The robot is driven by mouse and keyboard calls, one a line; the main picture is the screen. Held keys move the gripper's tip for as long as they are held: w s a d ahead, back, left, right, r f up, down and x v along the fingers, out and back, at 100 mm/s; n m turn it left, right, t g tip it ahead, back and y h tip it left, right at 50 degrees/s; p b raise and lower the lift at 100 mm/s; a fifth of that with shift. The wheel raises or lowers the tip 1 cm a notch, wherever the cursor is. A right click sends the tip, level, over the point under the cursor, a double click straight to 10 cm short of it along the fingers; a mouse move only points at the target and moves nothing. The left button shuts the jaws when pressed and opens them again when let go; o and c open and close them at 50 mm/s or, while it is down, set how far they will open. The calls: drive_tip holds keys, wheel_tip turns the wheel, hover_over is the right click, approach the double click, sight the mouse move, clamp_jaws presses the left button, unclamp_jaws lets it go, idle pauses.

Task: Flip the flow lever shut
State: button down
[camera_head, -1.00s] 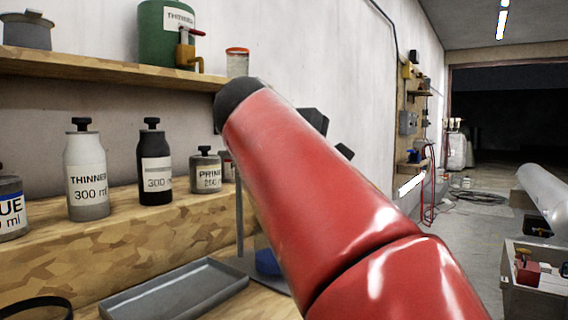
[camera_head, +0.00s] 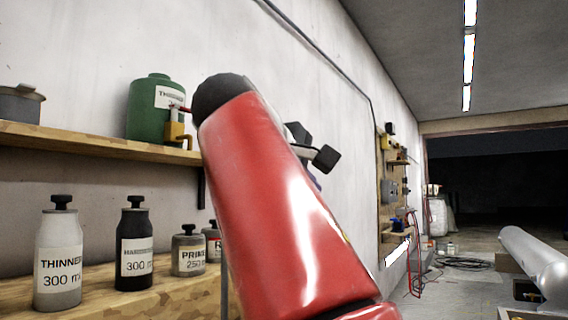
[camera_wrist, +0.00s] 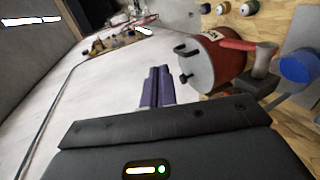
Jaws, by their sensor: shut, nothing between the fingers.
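In the wrist view, a red canister (camera_wrist: 212,62) with a pale end and black handle lies to the right of my gripper (camera_wrist: 158,70). A red lever (camera_wrist: 236,44) sits on a grey tap (camera_wrist: 264,60) at its right end. My gripper's purple fingers are together, empty, and look apart from the canister. In the head view, a green thinner canister (camera_head: 150,108) stands on the upper shelf with a brass tap (camera_head: 175,131) and a small red lever (camera_head: 180,108). My red arm hides much of the middle there.
The upper shelf (camera_head: 90,140) runs along the white wall. Below it stand a grey thinner bottle (camera_head: 60,262), a black bottle (camera_head: 134,255) and a primer jar (camera_head: 188,256). A blue round object (camera_wrist: 300,67) lies right of the tap. A pegboard hangs further along the wall.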

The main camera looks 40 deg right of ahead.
drive_tip(key=r, duration=0.3)
drive_tip(key=shift+s+a+r, duration=0.1)
drive_tip(key=shift+a+r, duration=0.3)
idle(0.4)
drive_tip(key=shift+s, duration=0.15)
